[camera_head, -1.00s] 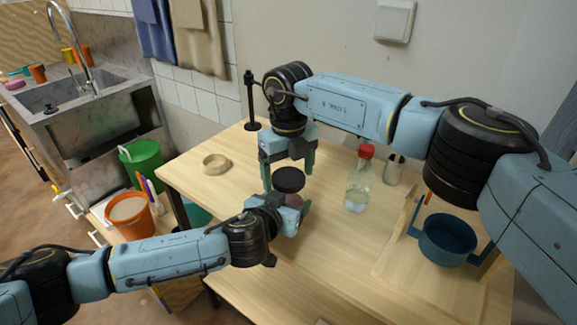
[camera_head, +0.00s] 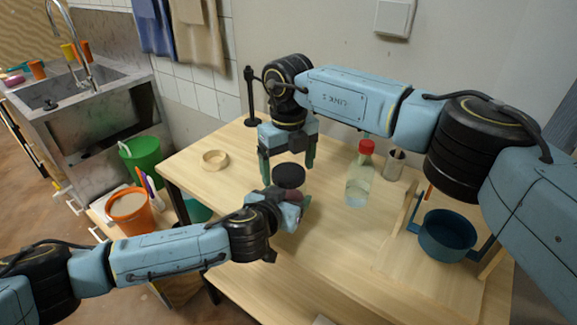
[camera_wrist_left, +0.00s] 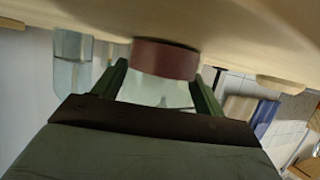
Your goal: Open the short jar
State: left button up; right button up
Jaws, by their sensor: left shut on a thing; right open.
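The short jar (camera_head: 292,194) stands upright on the wooden table with its black lid (camera_head: 289,176) on top. In the left wrist view, which is upside down, the jar is clear glass with a reddish-brown layer (camera_wrist_left: 165,60) at the table end. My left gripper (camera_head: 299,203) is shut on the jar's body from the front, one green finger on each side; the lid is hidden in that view. My right gripper (camera_head: 289,171) points down from above, open, its two fingers apart on either side of the lid. I cannot tell how close they are to it.
A red-capped bottle (camera_head: 360,175) and a glass (camera_head: 393,164) stand to the right. A blue pot (camera_head: 447,236) hangs farther right. The table's left part is mostly clear.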

notch_tip(320, 180, up, 7)
jog(key=shift+r, duration=0.1)
jog(key=shift+c, duration=0.4)
jog(key=shift+f, duration=3.85)
jog(key=shift+c, duration=0.4)
jog(key=c, duration=0.9)
jog(key=o, duration=1.1)
jog(key=shift+c, duration=0.2)
jog(key=shift+r, duration=2.3)
pick_arm(q)
jog(key=o, duration=2)
jog(key=shift+c, duration=0.2)
